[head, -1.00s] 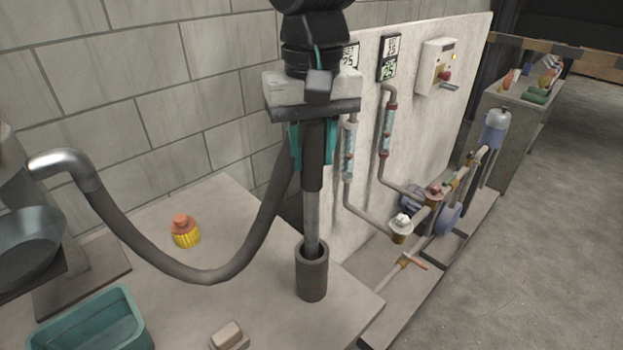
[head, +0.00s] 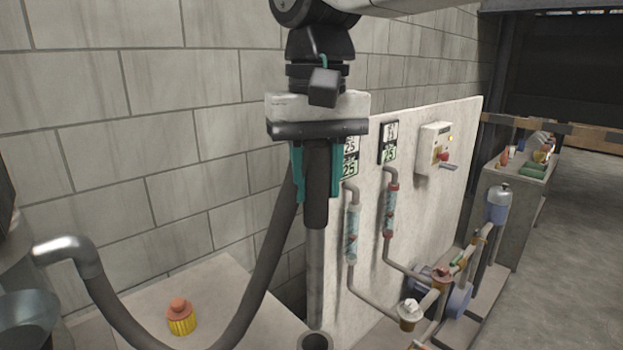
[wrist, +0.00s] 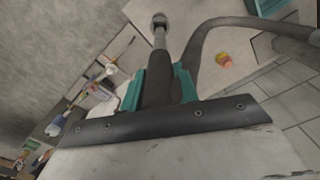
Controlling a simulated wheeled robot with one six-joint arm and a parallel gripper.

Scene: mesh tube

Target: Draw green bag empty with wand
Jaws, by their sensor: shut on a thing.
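My gripper (head: 316,180), with teal fingers, is shut on the dark handle of the wand (head: 316,265), a grey tube hanging upright. The wand's lower end is just above the mouth of the dark cylindrical holder (head: 315,341), whose lower part is cut off. A dark hose (head: 262,285) loops from the handle to a metal elbow at the left. In the wrist view the wand (wrist: 160,40) extends away between the fingers (wrist: 158,85). I cannot make out a green bag for certain; small green items (head: 530,170) lie on the far bench.
A yellow and orange capped item (head: 181,317) stands on the near table. A panel (head: 440,210) with gauges and pipes stands to the right, with valves and a blue pump before it. The far bench (head: 520,205) stands behind them; open floor (head: 560,280) lies at right.

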